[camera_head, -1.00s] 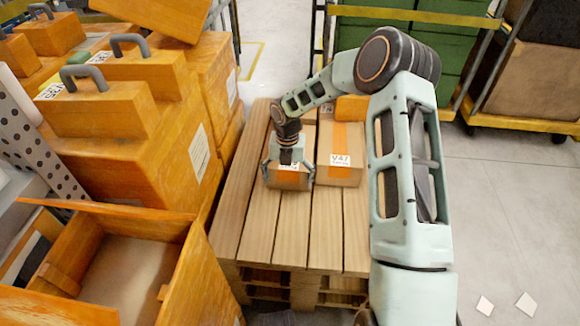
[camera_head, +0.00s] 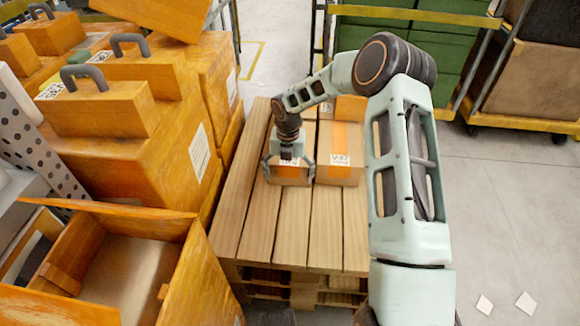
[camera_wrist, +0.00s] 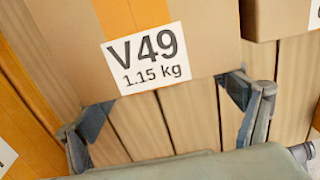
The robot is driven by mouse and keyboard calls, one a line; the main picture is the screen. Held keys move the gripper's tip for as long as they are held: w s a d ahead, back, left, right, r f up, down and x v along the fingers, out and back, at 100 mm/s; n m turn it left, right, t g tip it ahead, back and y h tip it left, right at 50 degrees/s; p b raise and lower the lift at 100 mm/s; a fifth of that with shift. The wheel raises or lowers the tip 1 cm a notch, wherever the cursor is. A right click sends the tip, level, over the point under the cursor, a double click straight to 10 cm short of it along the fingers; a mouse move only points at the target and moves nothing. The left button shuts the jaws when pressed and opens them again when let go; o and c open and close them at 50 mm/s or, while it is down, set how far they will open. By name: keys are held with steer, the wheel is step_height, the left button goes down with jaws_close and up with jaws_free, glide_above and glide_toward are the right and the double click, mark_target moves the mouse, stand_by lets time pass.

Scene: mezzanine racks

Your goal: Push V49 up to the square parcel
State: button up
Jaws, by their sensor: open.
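V49 (camera_head: 290,181) is a tan cardboard parcel with an orange band, lying on a wooden pallet. Its white label, reading V49 and 1.15 kg, fills the middle of the wrist view (camera_wrist: 146,58). My gripper (camera_head: 289,170) is open over V49, and the arm hides much of the parcel. In the wrist view the fingers (camera_wrist: 170,108) stand apart near V49's lower edge; I cannot tell whether they touch it. A box-shaped parcel labelled V47 (camera_head: 341,150) stands just right of V49. Another orange parcel (camera_head: 351,108) is behind it, partly hidden. I cannot tell which is the square parcel.
The pallet's slats (camera_head: 260,235) are bare in front and to the left. Large orange cases (camera_head: 150,120) stand along the left, with an open orange crate (camera_head: 190,265) nearer. A cart with green crates (camera_head: 450,50) is behind.

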steer(key=shift+w+d, duration=0.2)
steer(key=shift+w, duration=0.75)
stand_by(0.6)
steer(key=shift+s, duration=0.1)
steer(key=shift+s+a+p, duration=0.2)
steer(key=shift+s+p, duration=0.15)
steer(key=shift+s, duration=0.4)
steer(key=shift+s+a+p, duration=0.15)
steer(key=shift+s+p, duration=0.15)
steer(key=shift+s, duration=0.4)
steer(key=shift+r, duration=0.15)
step_height(320, 180, up, 13)
steer(key=p, duration=1)
